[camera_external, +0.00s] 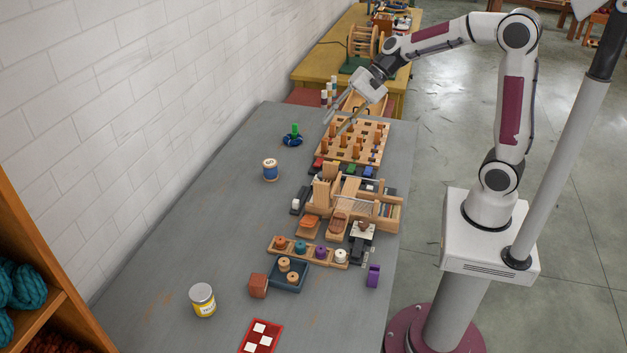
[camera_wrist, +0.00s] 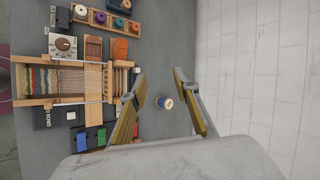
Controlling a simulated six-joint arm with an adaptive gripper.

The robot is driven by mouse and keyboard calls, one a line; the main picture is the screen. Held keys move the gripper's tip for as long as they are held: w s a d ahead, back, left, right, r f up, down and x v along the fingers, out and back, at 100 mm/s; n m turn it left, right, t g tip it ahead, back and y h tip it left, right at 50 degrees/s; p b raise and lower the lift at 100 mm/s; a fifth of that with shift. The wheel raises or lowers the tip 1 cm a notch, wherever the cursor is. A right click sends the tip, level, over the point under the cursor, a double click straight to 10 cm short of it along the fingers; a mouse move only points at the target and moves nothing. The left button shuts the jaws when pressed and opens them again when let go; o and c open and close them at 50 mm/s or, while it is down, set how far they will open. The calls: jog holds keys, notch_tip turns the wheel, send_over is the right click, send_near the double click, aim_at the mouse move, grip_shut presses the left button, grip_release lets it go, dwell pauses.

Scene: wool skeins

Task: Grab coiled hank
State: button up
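A small dark-blue coil (camera_external: 292,141) with a green upright piece at its middle lies on the grey table near the wall; it may be the coiled hank, but I cannot tell for sure. Thick teal yarn skeins (camera_external: 22,287) lie on the wooden shelf at the lower left. My gripper (camera_external: 332,113) is open and empty, above the far part of the table, to the right of the blue coil and apart from it. In the wrist view my gripper (camera_wrist: 159,77) shows two spread fingers; neither the coil nor the skeins can be made out there.
A blue thread spool (camera_external: 270,170) stands on the table; it also shows between the fingers in the wrist view (camera_wrist: 165,102). A pegboard (camera_external: 345,150) and wooden loom (camera_external: 350,205) fill the right side. The left-middle table is clear.

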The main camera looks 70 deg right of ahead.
jog(key=w+d+f+m+t, duration=0.1)
jog(key=w+d+f+m, duration=0.15)
jog(key=w+d, duration=0.2)
jog(key=w+d+f+m+t, duration=0.1)
jog(key=w+d+m, duration=0.3)
jog(key=w, duration=0.2)
jog(key=m+t+h, duration=0.5)
jog(key=m+h, duration=0.1)
jog(key=m, duration=1)
send_near(295, 124)
jog(key=shift+x, duration=1.25)
jog(key=shift+d+f, duration=0.1)
jog(key=shift+d, duration=0.05)
jog(key=shift+x, duration=1.25)
jog(key=shift+w+f, duration=0.1)
jog(key=shift+w, duration=0.05)
jog(key=shift+x, duration=2.45)
